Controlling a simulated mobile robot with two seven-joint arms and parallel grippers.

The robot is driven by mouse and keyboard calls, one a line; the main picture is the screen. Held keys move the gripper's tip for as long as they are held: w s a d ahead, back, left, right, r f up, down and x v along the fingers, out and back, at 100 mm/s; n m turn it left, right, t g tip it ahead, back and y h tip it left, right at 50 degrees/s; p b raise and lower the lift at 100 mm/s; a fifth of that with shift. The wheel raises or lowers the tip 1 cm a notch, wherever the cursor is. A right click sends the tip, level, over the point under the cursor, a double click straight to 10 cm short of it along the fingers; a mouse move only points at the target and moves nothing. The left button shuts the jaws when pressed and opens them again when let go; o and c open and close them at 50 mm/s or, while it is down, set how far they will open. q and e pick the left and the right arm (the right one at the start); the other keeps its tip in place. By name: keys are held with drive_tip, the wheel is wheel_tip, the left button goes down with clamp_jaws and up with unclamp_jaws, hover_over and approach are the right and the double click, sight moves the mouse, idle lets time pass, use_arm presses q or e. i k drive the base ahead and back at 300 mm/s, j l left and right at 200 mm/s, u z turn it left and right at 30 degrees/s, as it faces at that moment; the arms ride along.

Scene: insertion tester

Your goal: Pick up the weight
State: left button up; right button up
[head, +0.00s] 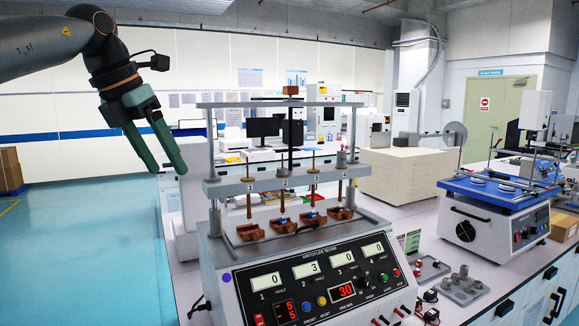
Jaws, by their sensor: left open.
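My left gripper (168,170) hangs from the upper left with its two green fingers apart and nothing between them. It is in the air to the left of the tester, well apart from it. Several small grey metal weights (463,270) stand on a grey tray (447,291) on the bench, right of the tester. A grey cylinder (341,159), which looks like a weight, sits on the right part of the tester's crossbar. I cannot tell which weight is meant. My right gripper is not in view.
The switch life tester (320,277) with its posts, crossbar and plungers over brown holders stands in the middle. A second, blue-topped machine (500,192) is at the right. Small parts and connectors (430,297) lie near the tray. The floor (90,250) at the left is clear.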

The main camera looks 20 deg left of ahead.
sight(284, 171)
drive_tip(key=i, duration=1.25)
